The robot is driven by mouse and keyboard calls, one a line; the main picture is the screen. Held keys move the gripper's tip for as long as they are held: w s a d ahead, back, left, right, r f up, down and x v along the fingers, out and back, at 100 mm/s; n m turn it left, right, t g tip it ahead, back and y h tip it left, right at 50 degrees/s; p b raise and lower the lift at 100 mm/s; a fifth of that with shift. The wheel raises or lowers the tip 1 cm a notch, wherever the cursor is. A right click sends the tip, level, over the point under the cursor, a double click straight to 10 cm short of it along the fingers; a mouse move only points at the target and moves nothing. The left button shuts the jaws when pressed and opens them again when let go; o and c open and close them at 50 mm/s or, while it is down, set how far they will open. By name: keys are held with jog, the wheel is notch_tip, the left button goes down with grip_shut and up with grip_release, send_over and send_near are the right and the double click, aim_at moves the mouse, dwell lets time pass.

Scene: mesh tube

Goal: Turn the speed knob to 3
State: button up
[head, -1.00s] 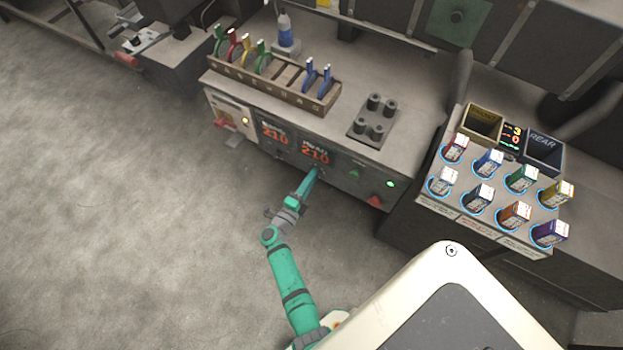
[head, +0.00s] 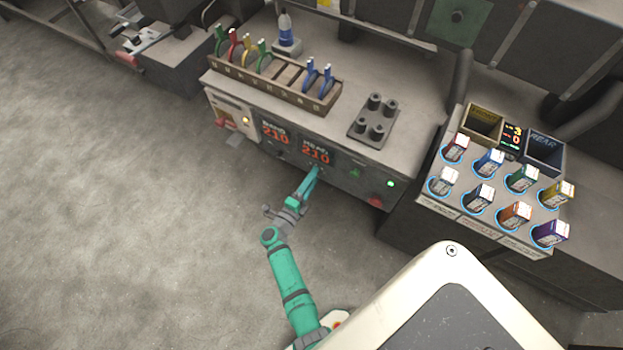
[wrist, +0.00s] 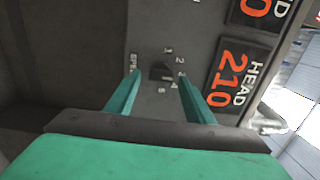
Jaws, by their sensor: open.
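The speed knob (wrist: 160,72) is a small dark knob on the grey panel, with a "SPEED" label (wrist: 134,63) to its left in the wrist view. Numbers are arranged around its right side; the one beside the right finger is partly covered. A pale mark shows at the knob's lower right, but I cannot tell exactly which number it points to. My gripper (wrist: 160,76) is open, with one teal finger on each side of the knob and visible gaps between. In the head view, my gripper (head: 316,171) reaches the panel's front and hides the knob.
The red HEAD 210 display (wrist: 235,80) is right of the knob in the wrist view. In the head view, a red button (head: 375,201) and a green light (head: 390,184) lie right along the panel. A tool rack (head: 272,84) stands on top. The floor to the left is clear.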

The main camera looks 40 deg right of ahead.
jog(key=v, duration=1)
jog(key=shift+a, duration=0.4)
jog(key=shift+a+f, duration=0.1)
jog(key=s+a+r+n+t+y, duration=0.4)
jog(key=s+a+r+n+y, duration=0.4)
jog(key=s+a+r+n, duration=0.3)
jog(key=s+a+r+n+t+y, duration=0.4)
jog(key=s+a+r+n+y, duration=0.4)
jog(key=s+r+n, duration=0.5)
jog(key=a+n, duration=0.2)
jog(key=n, duration=0.5)
jog(key=shift+s+a+r+n+t+y, duration=0.15)
jog(key=shift+a+r+n+t+y, duration=0.1)
jog(key=shift+a+n+t+y, duration=0.1)
